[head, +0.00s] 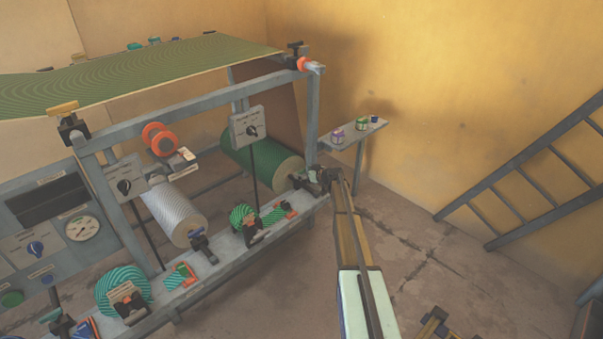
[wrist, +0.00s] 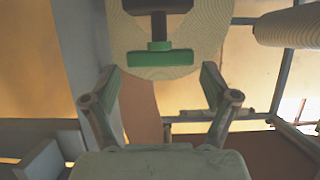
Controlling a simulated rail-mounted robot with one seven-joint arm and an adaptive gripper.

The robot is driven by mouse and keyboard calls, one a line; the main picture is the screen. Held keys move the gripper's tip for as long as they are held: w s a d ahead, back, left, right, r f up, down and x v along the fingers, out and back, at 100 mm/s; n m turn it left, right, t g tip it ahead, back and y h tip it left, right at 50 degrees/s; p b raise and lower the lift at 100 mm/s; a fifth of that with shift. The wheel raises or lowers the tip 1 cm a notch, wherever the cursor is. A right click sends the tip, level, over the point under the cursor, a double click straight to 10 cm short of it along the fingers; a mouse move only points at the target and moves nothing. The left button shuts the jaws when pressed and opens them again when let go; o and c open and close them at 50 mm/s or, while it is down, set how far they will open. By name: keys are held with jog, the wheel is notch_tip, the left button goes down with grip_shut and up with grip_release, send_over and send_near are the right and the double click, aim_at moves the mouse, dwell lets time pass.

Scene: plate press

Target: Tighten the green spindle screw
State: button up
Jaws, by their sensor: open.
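The green spindle screw (wrist: 160,58) is in the upper middle of the wrist view, a green bar with a short collar under a dark clamp. Behind it is the pale round end of a roller. My gripper (wrist: 160,76) is open, with one finger on each side below the screw and clear gaps to both. Nothing is held between the fingers. In the head view my gripper (head: 318,181) is at the right end of the press, by the end of the green roller (head: 262,158). The screw cannot be made out there, as the gripper crowds that spot.
The press's grey frame (head: 312,112) rises just behind my gripper. A small wall shelf (head: 351,136) with small pots is behind it to the right. A ladder (head: 525,180) leans at the right. Knobs and clamps line the front rail. Some floor right of my arm is clear.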

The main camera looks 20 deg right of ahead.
jog(key=shift+x, duration=0.9)
jog(key=c, duration=0.9)
